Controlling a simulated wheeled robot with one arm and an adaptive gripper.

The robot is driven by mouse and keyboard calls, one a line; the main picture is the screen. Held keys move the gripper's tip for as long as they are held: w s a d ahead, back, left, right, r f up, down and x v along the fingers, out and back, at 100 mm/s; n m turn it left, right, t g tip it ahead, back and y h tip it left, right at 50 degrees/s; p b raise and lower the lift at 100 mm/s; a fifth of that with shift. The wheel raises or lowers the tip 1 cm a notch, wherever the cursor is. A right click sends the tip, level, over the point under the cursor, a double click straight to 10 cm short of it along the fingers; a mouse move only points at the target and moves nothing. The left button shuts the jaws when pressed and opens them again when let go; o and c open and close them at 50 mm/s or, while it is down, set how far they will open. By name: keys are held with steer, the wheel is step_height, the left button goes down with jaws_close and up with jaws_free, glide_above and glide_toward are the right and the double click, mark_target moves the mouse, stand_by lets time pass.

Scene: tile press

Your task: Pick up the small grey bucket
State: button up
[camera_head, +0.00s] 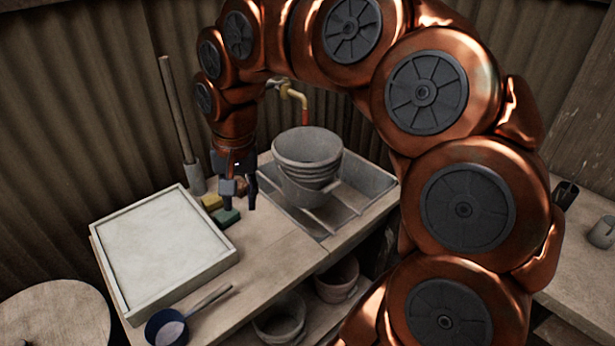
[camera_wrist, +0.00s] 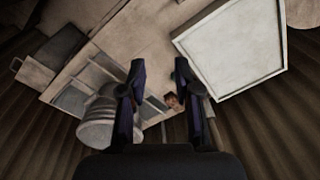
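Grey buckets (camera_head: 307,150) stand nested or stacked over the sink, right of my gripper in the head view; a lower one (camera_head: 304,190) shows under the wide top one. I cannot tell for sure which is the small one. In the wrist view a ribbed grey bucket (camera_wrist: 97,132) is at lower left, partly hidden by a finger. My gripper (camera_head: 240,203) points down over the table between the sink and the white tray. Its fingers are apart and nothing is between them in the wrist view (camera_wrist: 160,68); it is clear of the buckets.
The sink (camera_head: 362,188) has a brass tap (camera_head: 300,95) behind. A white framed tray (camera_head: 165,243) lies left, with sponges (camera_head: 226,217) and a pole (camera_head: 174,110) near my gripper. A blue pan (camera_head: 165,328) is in front. More buckets (camera_head: 337,281) sit below.

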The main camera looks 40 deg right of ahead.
steer(key=w+d+m, duration=0.4)
steer(key=w+d, duration=0.2)
steer(key=m+b, duration=0.2)
steer(key=m, duration=1)
glide_above(317, 176)
steer(key=shift+h, duration=0.4)
step_height(317, 176, down, 7)
steer(key=shift+s+a+f, duration=0.15)
steer(key=shift+f, duration=0.05)
steer(key=shift+s+d+f, duration=0.15)
steer(key=shift+d+f, duration=0.05)
steer(key=shift+d, duration=0.05)
steer(key=shift+f, duration=0.3)
steer(key=shift+w+f+p, duration=0.15)
steer(key=shift+f+p, duration=0.35)
steer(key=shift+f, duration=1.25)
steer(key=shift+w+f+p, duration=0.15)
steer(key=shift+f+p, duration=0.3)
steer(key=shift+f, duration=1.25)
jaws_close()
